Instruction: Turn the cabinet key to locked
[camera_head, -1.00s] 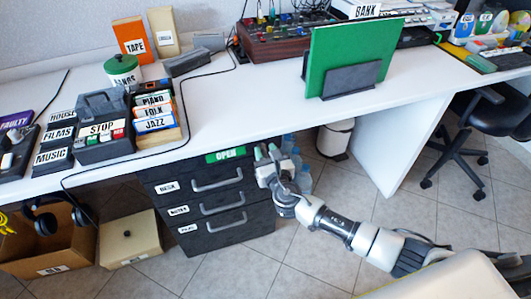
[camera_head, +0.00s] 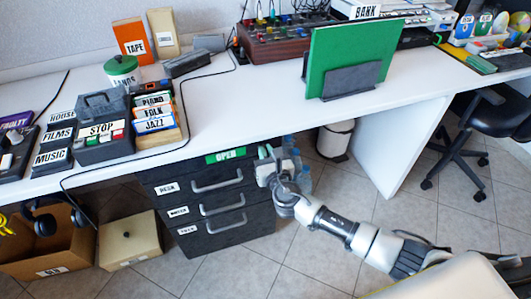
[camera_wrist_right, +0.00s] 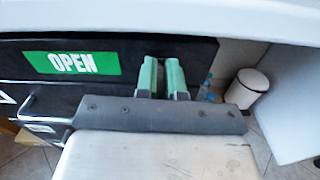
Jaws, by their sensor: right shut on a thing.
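The dark drawer cabinet (camera_head: 238,226) stands under the white desk, with three handled drawers. A green OPEN sign (camera_head: 225,154) is at its top right; it also shows in the right wrist view (camera_wrist_right: 72,63). My right gripper (camera_head: 266,152) is at the cabinet's upper right corner, right of the sign. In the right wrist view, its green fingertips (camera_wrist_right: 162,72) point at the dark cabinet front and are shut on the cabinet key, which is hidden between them. The key's angle cannot be seen. My left gripper is not in view.
A white bin (camera_head: 335,139) and blue bottles (camera_head: 303,177) stand right of the cabinet. A cardboard box (camera_head: 60,250) and a cream box (camera_head: 130,240) are on the floor at left. The tiled floor in front is clear.

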